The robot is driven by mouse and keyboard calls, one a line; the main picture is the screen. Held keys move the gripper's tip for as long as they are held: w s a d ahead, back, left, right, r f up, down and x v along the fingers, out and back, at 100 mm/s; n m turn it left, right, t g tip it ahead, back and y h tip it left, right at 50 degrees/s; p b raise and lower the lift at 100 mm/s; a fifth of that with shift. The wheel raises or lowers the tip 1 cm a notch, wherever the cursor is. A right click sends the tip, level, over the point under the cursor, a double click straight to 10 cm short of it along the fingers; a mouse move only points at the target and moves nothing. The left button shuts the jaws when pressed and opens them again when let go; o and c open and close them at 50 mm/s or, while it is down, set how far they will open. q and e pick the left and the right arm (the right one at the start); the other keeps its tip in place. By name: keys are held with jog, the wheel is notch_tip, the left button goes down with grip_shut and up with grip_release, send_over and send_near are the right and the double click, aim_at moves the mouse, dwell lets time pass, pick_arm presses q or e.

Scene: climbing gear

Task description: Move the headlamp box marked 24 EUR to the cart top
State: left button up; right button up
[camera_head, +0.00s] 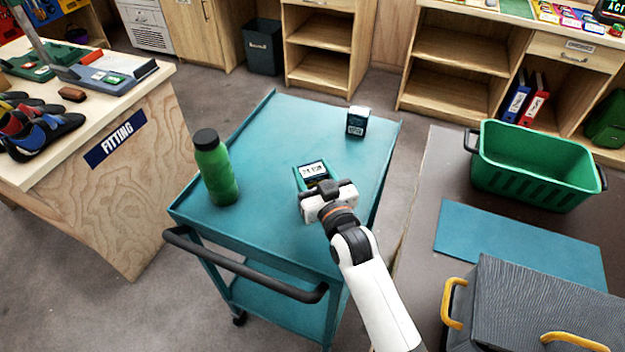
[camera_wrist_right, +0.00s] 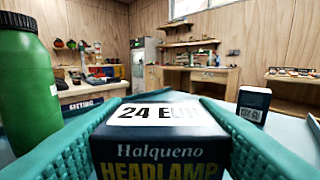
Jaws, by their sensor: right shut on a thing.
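The headlamp box (camera_head: 312,171) is dark with a white label, and its 24 EUR mark reads in the right wrist view (camera_wrist_right: 160,140). My right gripper (camera_head: 322,188) is shut on this box, with a teal finger on each side of it. The box is over the middle of the teal cart top (camera_head: 270,140); I cannot tell whether it touches the surface. A second small dark box (camera_head: 357,121) with a white label stands upright near the cart's far right corner, also in the right wrist view (camera_wrist_right: 253,104). My left gripper is not in view.
A green bottle (camera_head: 215,168) with a dark cap stands on the cart's left side. A fitting counter (camera_head: 130,160) with shoes is to the left. A green basket (camera_head: 535,165) and a teal mat (camera_head: 515,243) lie on the brown surface at right. The cart's back left is clear.

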aim_at(313, 183)
jog(key=shift+f, duration=1.4)
jog(key=o, duration=1)
jog(key=shift+f, duration=0.1)
jog(key=v, duration=1.2)
jog(key=shift+d+b, duration=0.1)
jog(key=shift+b, duration=0.3)
